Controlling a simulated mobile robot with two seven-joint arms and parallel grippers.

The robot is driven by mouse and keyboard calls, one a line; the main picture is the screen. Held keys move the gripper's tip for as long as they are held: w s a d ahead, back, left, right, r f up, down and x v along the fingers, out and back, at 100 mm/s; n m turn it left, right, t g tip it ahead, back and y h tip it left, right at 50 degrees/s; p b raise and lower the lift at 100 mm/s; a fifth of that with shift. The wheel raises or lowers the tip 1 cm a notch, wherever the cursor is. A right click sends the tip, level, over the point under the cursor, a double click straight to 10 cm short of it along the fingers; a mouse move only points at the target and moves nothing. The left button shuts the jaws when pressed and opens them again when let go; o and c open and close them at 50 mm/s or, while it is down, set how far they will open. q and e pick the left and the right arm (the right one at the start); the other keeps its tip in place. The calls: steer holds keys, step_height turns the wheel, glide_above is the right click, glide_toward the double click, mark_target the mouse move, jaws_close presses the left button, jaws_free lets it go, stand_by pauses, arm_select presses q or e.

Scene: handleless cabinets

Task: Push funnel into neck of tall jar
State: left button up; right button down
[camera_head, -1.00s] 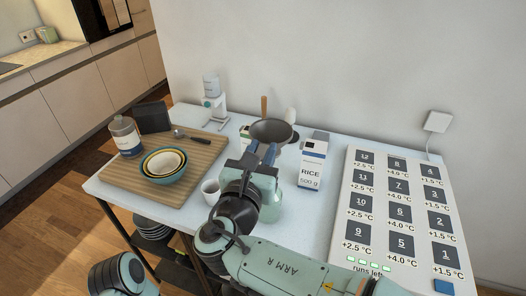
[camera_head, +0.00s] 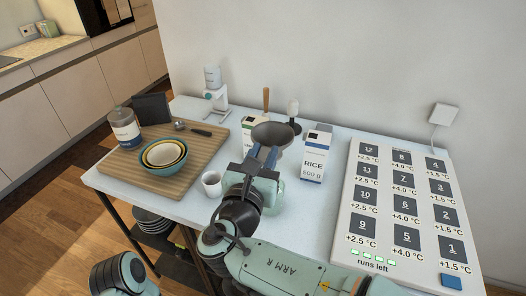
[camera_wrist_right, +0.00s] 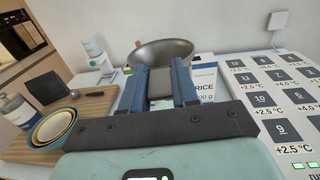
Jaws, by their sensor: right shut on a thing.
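The dark grey funnel (camera_head: 273,134) is held up at the middle of the table, its wide bowl facing up. My right gripper (camera_head: 262,156) is shut on it below the bowl. In the right wrist view, the blue fingers (camera_wrist_right: 159,84) reach up to the funnel (camera_wrist_right: 160,51). My left gripper is not in view.
A white mug (camera_head: 211,184) stands close left of the gripper, and a rice carton (camera_head: 315,157) stands to the right. A wooden board (camera_head: 190,160) holds nested bowls (camera_head: 164,158) and a labelled jar (camera_head: 124,128). A large number panel (camera_head: 347,230) fills the right side.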

steer(key=shift+f+b, duration=0.4)
steer(key=shift+f, duration=0.45)
steer(key=shift+p, duration=0.35)
stand_by(1.0)
steer(key=shift+f+b, duration=1.55)
steer(key=shift+f, duration=0.5)
steer(key=c, duration=0.8)
jaws_free()
